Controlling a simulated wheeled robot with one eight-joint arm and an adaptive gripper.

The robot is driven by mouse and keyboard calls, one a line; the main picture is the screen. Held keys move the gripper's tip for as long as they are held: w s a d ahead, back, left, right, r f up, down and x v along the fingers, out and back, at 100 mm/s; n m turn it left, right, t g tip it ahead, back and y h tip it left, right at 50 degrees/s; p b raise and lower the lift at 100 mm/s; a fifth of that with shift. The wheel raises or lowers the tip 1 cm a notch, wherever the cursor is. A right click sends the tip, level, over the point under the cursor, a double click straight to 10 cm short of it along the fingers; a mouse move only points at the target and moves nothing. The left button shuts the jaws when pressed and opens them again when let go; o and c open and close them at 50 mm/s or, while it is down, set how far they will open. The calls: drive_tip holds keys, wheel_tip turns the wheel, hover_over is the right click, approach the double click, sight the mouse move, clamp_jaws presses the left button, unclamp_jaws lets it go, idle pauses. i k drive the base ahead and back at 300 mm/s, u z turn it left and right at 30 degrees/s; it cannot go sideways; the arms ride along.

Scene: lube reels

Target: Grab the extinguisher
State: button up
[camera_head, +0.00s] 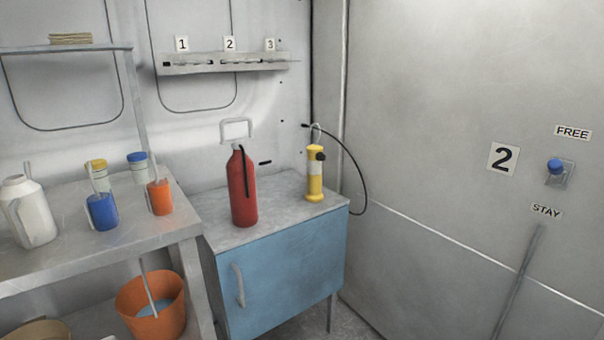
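A red extinguisher (242,190) stands upright on top of a blue-fronted cabinet (221,236), near its left side. It has a pale loop handle (236,122) on top and a thin black hose down its front. My gripper is not in view, and nothing is seen touching the extinguisher.
A yellow pump canister (315,180) with a black hose stands right of the extinguisher. A grey bench (120,245) at left holds a white jug (28,212), a blue cup (101,211) and an orange cup (160,197). A numbered rack (228,65) hangs above. A wall lever (556,168) is at right.

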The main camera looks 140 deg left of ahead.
sight(240, 169)
drive_tip(key=u, duration=5.35)
